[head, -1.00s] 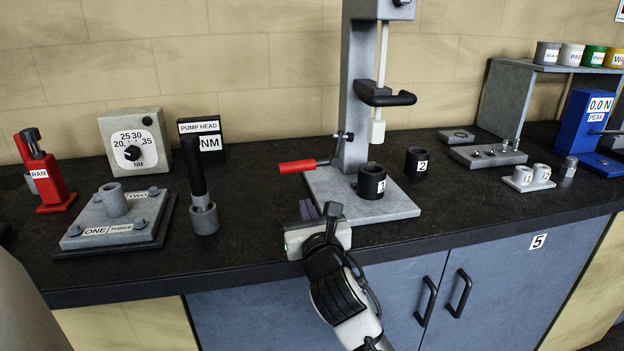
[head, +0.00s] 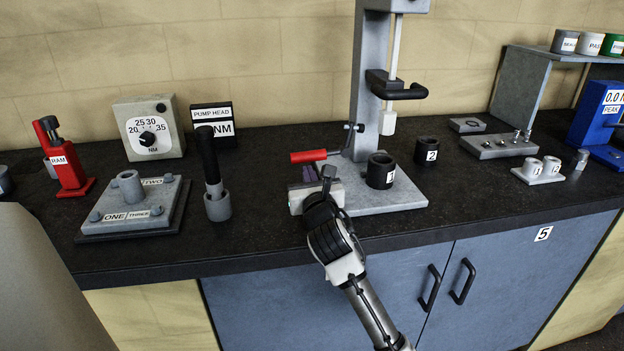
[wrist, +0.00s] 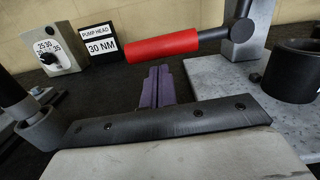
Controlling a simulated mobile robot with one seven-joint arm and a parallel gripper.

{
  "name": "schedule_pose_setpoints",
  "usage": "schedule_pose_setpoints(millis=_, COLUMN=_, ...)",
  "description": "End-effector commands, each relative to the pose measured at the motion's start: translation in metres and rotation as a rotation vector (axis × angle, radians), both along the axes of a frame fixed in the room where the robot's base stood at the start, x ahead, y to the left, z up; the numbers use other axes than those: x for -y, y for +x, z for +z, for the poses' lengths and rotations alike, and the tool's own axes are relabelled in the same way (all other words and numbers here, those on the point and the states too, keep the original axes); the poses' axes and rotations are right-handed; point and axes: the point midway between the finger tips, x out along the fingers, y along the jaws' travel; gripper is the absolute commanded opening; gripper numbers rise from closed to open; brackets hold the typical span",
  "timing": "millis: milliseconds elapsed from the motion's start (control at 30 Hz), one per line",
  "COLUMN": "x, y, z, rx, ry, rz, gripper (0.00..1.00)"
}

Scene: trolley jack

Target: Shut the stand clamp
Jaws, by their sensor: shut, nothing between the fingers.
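The stand is a grey column (head: 372,85) on a grey base plate (head: 385,198). Its clamp lever has a red handle (head: 309,156) that points left from a dark pivot (head: 355,128) low on the column. My gripper (head: 311,173) is shut and empty, just in front of and below the red handle in the head view. In the wrist view, the purple fingers (wrist: 157,85) are together, with the red handle (wrist: 162,46) just beyond and above their tips. I cannot tell whether they touch it.
A dark cup labelled 1 (head: 381,171) stands on the base plate, and cup 2 (head: 427,150) is behind it to the right. The dial box (head: 149,128) is behind.

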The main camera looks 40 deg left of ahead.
Motion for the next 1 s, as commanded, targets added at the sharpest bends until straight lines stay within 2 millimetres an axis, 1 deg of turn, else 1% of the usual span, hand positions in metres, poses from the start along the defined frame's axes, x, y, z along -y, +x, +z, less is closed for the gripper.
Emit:
schedule_pose_setpoints(millis=133, x=-0.0051, y=0.0041, z=0.0001, rx=-0.001, ry=-0.001, rz=0.0, gripper=0.0)
schedule_pose_setpoints(millis=500, x=-0.0052, y=0.0042, z=0.0001, rx=-0.002, ry=0.001, rz=0.0, gripper=0.0)
schedule_pose_setpoints(millis=1000, x=-0.0068, y=0.002, z=0.0088, rx=-0.063, ry=0.056, rz=0.001, gripper=0.0)
